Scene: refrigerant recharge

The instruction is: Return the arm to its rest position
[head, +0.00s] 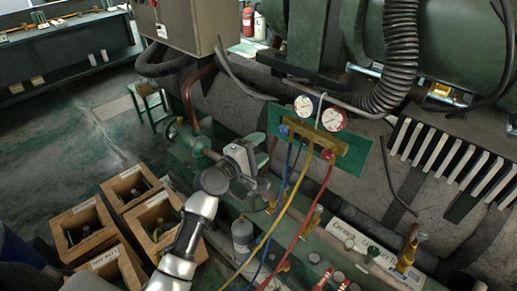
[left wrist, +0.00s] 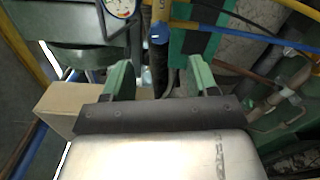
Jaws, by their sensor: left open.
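My left arm (head: 180,250) reaches in from the bottom of the head view. Its gripper (head: 262,165) is beside the gauge manifold's hoses, in front of the green machine. In the left wrist view the gripper (left wrist: 162,74) has its two green fingers spread apart. A dark upright hose or handle shows in the gap between them; I cannot tell whether it is between the fingers or behind them. No held object is visible. My right gripper is not in view.
The gauge manifold (head: 315,140) has two dials, with blue, yellow (head: 270,232) and red hoses hanging close to the gripper. A grey cylinder (head: 242,236) stands below. Wooden crates (head: 85,228) are at lower left. Open floor (head: 60,130) lies beyond them.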

